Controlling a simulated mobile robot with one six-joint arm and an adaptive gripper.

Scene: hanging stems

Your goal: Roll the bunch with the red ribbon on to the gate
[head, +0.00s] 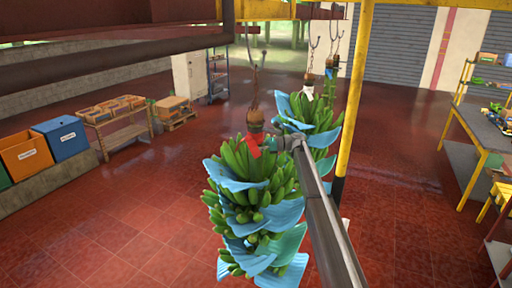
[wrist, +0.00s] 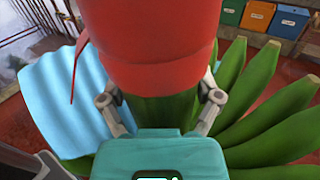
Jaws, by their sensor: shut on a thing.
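The bunch with the red ribbon (head: 250,190) hangs from a chain and hook nearest to me in the head view, with green bananas and blue sheets between its hands. The red ribbon (head: 255,140) is wrapped around its stem near the top. The ribbon (wrist: 150,45) fills the top of the wrist view, above green fruit. My gripper (head: 272,144) reaches in from the right at the stem. In the wrist view its two fingers (wrist: 160,98) lie on either side of the stem, shut on it just below the ribbon. I cannot make out which part is the gate.
A bunch with a white ribbon (head: 308,110) hangs close behind, and another stem (head: 332,66) behind that. A yellow post (head: 354,90) stands to their right. Overhead beams (head: 110,45) cross the upper left. Bins (head: 62,138) line the left; a yellow-framed table (head: 480,125) stands right.

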